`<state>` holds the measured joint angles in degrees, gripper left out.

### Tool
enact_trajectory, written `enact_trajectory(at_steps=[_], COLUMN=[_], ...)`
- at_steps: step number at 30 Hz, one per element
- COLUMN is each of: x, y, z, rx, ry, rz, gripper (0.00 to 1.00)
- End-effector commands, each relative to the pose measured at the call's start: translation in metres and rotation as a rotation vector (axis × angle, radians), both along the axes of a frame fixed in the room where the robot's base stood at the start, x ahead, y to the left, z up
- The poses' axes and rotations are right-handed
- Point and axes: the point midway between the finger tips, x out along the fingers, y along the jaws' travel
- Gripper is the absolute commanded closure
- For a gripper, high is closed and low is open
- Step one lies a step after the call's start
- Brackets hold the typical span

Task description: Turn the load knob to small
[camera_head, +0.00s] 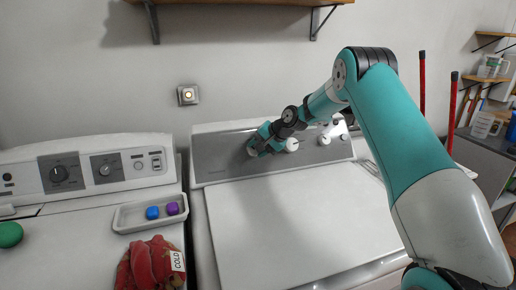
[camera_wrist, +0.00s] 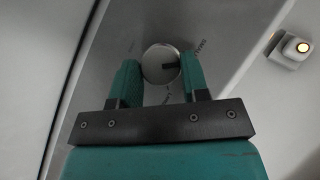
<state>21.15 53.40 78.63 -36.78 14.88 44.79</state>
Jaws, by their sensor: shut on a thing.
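The knob (camera_wrist: 157,62) is a round, pale, metallic dial with a dark pointer mark toward its right side in the wrist view. Small printed words (camera_wrist: 200,47) stand beside it, too small to read surely. My gripper (camera_wrist: 160,75) has its two teal fingers on either side of the knob, shut on it. In the head view my gripper (camera_head: 257,144) is at the left part of the grey control panel (camera_head: 215,160) of the right-hand white machine and mostly hides this knob.
More white knobs (camera_head: 324,140) sit to the right on the panel. A lit wall button (camera_head: 188,95) is above. At left, a second machine (camera_head: 105,172) bears a tray (camera_head: 130,223) with blue and purple pods, and a red cloth (camera_head: 150,265). The right machine's lid (camera_head: 300,220) is clear.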

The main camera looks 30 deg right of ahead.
Motion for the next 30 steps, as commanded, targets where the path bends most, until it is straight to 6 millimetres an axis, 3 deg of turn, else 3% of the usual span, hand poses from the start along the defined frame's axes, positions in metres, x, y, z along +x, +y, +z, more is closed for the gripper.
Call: enact_trajectory(at_steps=[24, 25, 28, 30], x=[0.0011, 0.0011, 0.0010, 0.0010], y=[0.0017, 0.0017, 0.0015, 0.0012], z=[0.0016, 0.0016, 0.0014, 0.0012], rx=[-0.106, -0.106, -0.105, -0.105], ry=[0.019, 0.019, 0.019, 0.019], rz=[0.065, 0.065, 0.065, 0.065], gripper=[0.82, 0.56, 0.33, 0.33])
